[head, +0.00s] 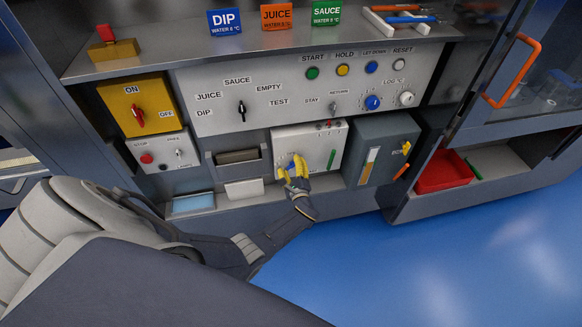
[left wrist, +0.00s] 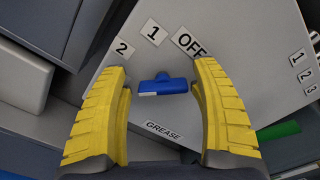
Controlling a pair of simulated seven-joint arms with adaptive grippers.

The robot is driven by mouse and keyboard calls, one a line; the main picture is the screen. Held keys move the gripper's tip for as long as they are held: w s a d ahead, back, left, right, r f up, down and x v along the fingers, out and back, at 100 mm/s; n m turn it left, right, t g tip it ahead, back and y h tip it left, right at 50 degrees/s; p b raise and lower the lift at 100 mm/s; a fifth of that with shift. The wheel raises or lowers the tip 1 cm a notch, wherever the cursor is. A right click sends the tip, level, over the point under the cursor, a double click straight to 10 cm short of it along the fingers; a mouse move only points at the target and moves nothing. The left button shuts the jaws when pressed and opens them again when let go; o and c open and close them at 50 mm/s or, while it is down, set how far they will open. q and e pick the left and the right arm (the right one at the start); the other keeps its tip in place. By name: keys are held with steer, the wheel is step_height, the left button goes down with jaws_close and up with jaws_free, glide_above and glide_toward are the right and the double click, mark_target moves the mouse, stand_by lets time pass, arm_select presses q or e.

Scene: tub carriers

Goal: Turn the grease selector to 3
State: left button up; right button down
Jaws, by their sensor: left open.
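The grease selector is a blue bar-shaped knob (left wrist: 165,86) on a pale panel (left wrist: 240,100), above a GREASE label (left wrist: 163,130). In the left wrist view, labels 2, 1 and OFF show around it; no selector label 3 is visible. A white mark shows at the knob's left end. My left gripper (left wrist: 160,78) is open, its yellow fingers on either side of the knob with gaps to both ends. In the head view, the left gripper (head: 291,171) is at the lower panel and mostly covers the knob. My right gripper is not in view.
A green bar (head: 331,160) beside labels 1, 2, 3 is right of the selector. A grey box with a yellow knob (head: 406,148) stands further right. Above is a wide control panel (head: 260,120) with knobs and buttons. An open door with a red bin (head: 443,172) is at right.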

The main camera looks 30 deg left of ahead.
arm_select(q)
steer(key=shift+s+d+r, duration=0.1)
steer(key=shift+d, duration=0.25)
steer(key=v, duration=1.1)
steer(key=shift+s+r, duration=0.1)
steer(key=s+d+f+n+g+h, duration=0.2)
steer(key=f+h, duration=0.1)
steer(key=f, duration=0.6)
steer(key=s+d+f+n+g+h, duration=0.1)
steer(key=s+d+f+g+h, duration=0.15)
steer(key=f, duration=0.55)
steer(key=s+d+f+n+g+h, duration=0.2)
steer(key=s+d+f+n+h, duration=0.15)
steer(key=s+f, duration=0.8)
steer(key=s+f+n+g+h, duration=0.2)
steer(key=s+f, duration=0.3)
steer(key=s, duration=1.3)
steer(key=s+a+f+n+g+h, duration=0.1)
steer(key=s+f+n+g, duration=0.2)
steer(key=s, duration=1.5)
step_height(320, 180, down, 3)
steer(key=shift+s+a+f+n+h, duration=0.1)
steer(key=shift+s+a+n+h, duration=0.3)
steer(key=shift+n, duration=0.85)
